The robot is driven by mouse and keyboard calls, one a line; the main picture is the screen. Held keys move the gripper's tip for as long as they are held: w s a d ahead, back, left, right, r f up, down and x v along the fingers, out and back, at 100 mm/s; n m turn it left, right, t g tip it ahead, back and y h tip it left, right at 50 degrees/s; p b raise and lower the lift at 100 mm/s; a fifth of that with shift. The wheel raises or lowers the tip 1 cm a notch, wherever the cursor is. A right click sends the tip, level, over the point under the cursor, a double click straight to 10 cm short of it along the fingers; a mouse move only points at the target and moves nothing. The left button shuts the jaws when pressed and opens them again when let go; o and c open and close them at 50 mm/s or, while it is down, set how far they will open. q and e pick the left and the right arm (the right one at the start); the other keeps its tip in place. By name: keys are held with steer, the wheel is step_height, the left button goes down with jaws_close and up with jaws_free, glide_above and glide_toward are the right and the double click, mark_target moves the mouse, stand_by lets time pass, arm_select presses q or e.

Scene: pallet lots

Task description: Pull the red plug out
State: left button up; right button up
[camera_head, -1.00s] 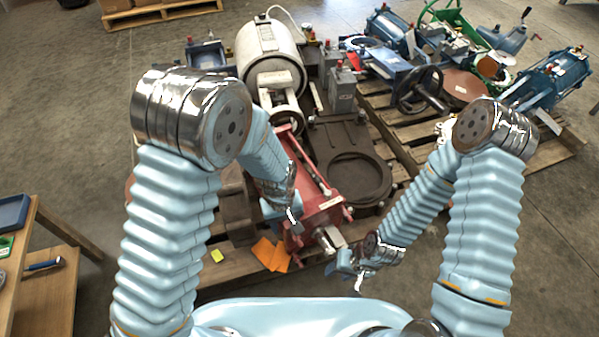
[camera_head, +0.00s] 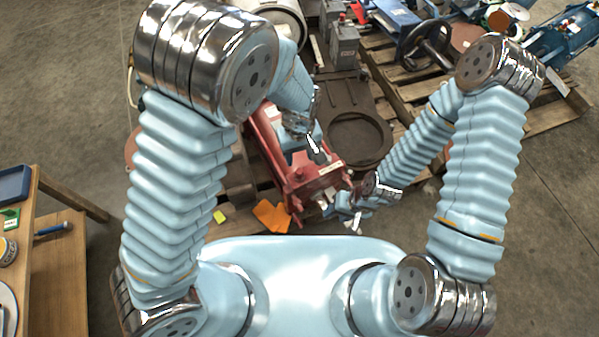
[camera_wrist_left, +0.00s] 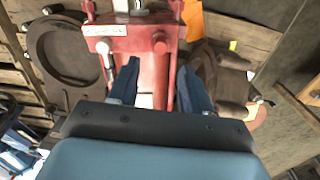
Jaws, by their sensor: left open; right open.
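A red machine (camera_head: 278,150) with a red end block stands on the pallet; the block also shows in the wrist view (camera_wrist_left: 135,38), with a white label. A small round red knob, possibly the red plug (camera_wrist_left: 159,47), sits on the block in the wrist view. My left gripper (camera_head: 316,147) is above the machine. Its open, empty jaws (camera_wrist_left: 158,66) point towards the block, with the knob between and beyond the fingertips. My right gripper (camera_head: 348,216) is low at the machine's front end; its jaws are small in view, and I see nothing held.
A dark plate with a round recess (camera_head: 357,138) lies right of the red machine. Orange sheets (camera_head: 271,215) and a yellow piece (camera_head: 219,216) lie near the front. A wooden table (camera_head: 55,275) stands at left. A blue machine with a handwheel (camera_head: 425,45) is behind.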

mark_target(299, 171)
arm_select(q)
step_height(299, 171, down, 7)
steer(key=b, duration=0.5)
steer(key=shift+f, duration=0.5)
arm_select(e)
step_height(299, 171, down, 6)
steer(key=shift+d, duration=0.45)
steer(key=shift+w+r, duration=0.15)
steer(key=shift+r, duration=0.1)
arm_select(q)
steer(key=shift+c, duration=0.2)
jaws_close()
steer(key=shift+r, duration=0.15)
arm_select(e)
steer(key=shift+r, duration=0.1)
arm_select(q)
steer(key=shift+r+p, duration=2.55)
steer(key=shift+r, duration=0.3)
arm_select(e)
steer(key=shift+r, duration=2.4)
